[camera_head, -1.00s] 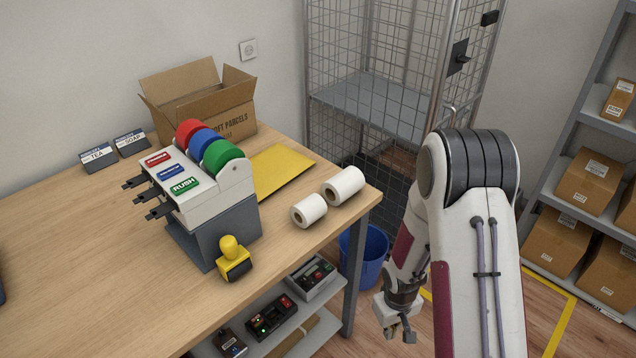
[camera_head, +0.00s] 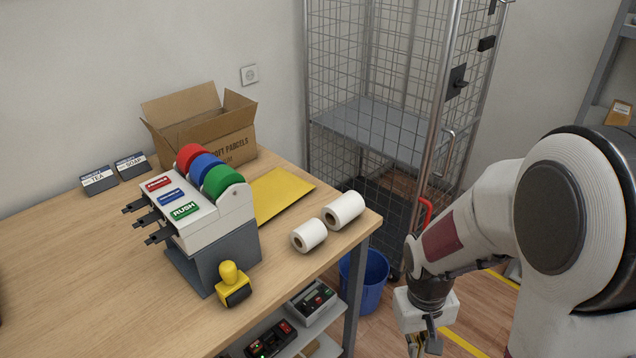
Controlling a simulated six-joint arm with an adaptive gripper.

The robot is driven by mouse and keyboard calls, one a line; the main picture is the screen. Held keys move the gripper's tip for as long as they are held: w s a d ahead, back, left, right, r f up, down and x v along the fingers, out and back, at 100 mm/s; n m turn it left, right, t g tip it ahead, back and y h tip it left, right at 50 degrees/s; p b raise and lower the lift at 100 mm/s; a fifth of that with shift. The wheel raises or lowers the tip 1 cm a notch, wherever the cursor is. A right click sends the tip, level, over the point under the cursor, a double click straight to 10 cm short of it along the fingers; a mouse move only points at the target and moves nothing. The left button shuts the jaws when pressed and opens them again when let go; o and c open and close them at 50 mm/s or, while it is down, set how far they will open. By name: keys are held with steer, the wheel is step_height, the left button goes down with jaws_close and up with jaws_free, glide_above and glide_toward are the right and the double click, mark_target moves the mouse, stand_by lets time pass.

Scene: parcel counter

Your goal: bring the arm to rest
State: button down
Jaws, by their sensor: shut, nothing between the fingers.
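My gripper (camera_head: 424,345) is at the bottom of the view, right of the counter's front leg and beyond its edge. It points down over the floor, and its fingertips are near the lower picture edge. It is shut with nothing in it and touches nothing that I can see. My arm comes in from the right, with its large joint close to the camera.
The wooden counter (camera_head: 60,285) bears a tape dispenser (camera_head: 212,245), a yellow-handled stamp (camera_head: 232,286), two white rolls (camera_head: 309,236), a yellow envelope (camera_head: 278,192) and an open carton (camera_head: 222,140). A blue bin (camera_head: 366,283) and a wire cage trolley (camera_head: 385,115) stand left of and behind my gripper.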

steer(key=s+r+t, duration=0.2)
steer(key=s+r, duration=0.2)
steer(key=r, duration=0.3)
steer(key=s+a+r+m+t, duration=0.1)
steer(key=s+r+t, duration=0.1)
steer(key=s+r, duration=0.2)
steer(key=s+a+r+t, duration=0.1)
steer(key=s+r, duration=0.3)
steer(key=r, duration=0.6)
steer(key=shift+r+m+t+y, duration=0.3)
steer(key=shift+r+t+y, duration=0.1)
steer(key=shift+t, duration=0.1)
